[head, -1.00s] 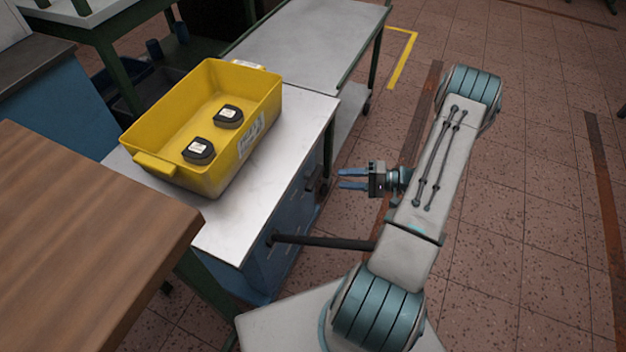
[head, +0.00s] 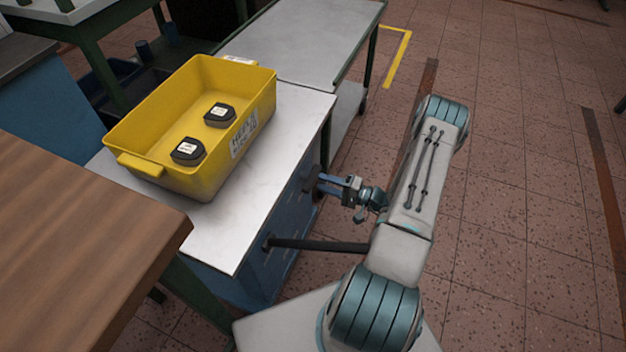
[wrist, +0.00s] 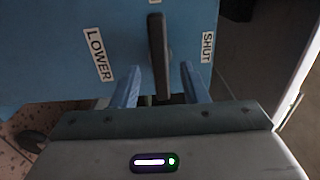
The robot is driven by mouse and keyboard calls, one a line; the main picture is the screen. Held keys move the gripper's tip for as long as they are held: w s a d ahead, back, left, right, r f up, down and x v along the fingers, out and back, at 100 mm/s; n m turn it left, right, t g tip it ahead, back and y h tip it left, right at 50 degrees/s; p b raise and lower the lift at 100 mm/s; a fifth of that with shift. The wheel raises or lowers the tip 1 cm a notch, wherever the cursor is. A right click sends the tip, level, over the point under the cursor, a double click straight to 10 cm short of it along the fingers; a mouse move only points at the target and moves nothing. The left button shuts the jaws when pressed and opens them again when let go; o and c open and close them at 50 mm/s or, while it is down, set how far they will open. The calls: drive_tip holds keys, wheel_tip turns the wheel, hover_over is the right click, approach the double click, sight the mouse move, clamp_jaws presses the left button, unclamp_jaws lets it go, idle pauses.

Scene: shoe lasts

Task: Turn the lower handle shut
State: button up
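The lower handle (wrist: 158,38) is a dark upright bar on the blue cabinet front in the wrist view. A LOWER label (wrist: 98,54) is left of it and a SHUT label (wrist: 208,44) is right of it. My gripper (wrist: 161,70) is open, with one blue finger on each side of the handle's near end; gaps show on both sides. In the head view my gripper (head: 319,184) reaches the cabinet's right side (head: 285,215), and the handle is largely hidden there.
A long dark bar (head: 315,245) sticks out from the cabinet below my gripper and passes behind my arm. A yellow crate (head: 140,165) with two dark pieces stands on the cabinet's pale top (head: 225,225). A wooden table (head: 80,230) is at left. The floor at right is clear.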

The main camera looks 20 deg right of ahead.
sight(313, 177)
drive_tip(key=x, duration=0.4)
drive_tip(key=shift+w+a, duration=0.25)
drive_tip(key=shift+w, duration=0.1)
clamp_jaws()
